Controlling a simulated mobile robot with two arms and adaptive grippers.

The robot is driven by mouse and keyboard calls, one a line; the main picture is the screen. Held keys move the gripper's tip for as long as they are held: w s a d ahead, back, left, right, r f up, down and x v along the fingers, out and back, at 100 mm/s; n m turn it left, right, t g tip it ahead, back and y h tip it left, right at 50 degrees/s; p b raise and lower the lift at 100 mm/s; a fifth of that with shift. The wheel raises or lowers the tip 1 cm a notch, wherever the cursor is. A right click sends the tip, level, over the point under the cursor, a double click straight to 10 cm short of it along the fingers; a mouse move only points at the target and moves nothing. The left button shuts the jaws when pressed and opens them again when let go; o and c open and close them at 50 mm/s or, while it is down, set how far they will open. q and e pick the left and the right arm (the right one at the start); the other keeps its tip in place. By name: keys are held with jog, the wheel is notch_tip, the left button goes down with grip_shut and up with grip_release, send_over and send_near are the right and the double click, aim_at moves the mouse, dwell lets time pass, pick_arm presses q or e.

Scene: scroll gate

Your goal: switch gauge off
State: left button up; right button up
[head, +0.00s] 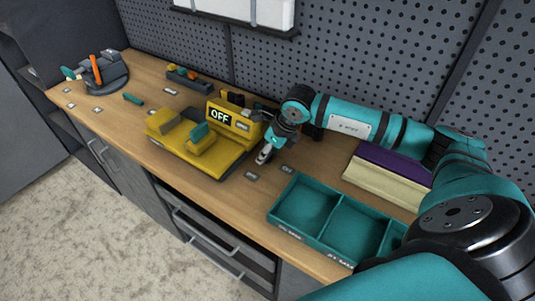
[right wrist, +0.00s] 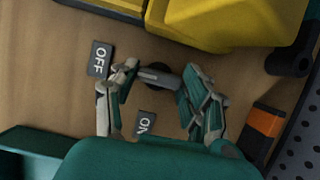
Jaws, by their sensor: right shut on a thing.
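The yellow gauge machine (head: 215,148) stands on the workbench, and its display (head: 220,118) reads "OFF". It also shows at the top of the right wrist view (right wrist: 225,22). My right gripper (head: 268,152) is down at the bench just right of the machine. In the right wrist view my right gripper (right wrist: 160,80) is shut on a dark grey switch lever (right wrist: 157,77). An "OFF" label (right wrist: 99,59) lies on the bench beside one finger, and an "ON" label (right wrist: 146,124), partly covered, lies between the fingers. My left gripper is not in view.
A teal divided tray (head: 325,247) sits at the bench's front right. A purple-topped cream block (head: 388,180) stands behind it near the pegboard (head: 380,70). An orange-and-black thing (right wrist: 264,122) is close to my right gripper. Small tools and holders (head: 100,72) stand at the far left.

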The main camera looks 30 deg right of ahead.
dwell(0.3)
jog(key=o, duration=0.9)
jog(key=shift+r, duration=0.15)
jog(key=v, duration=1.1)
jog(key=shift+s+r, duration=0.3)
jog(key=shift+r, duration=0.05)
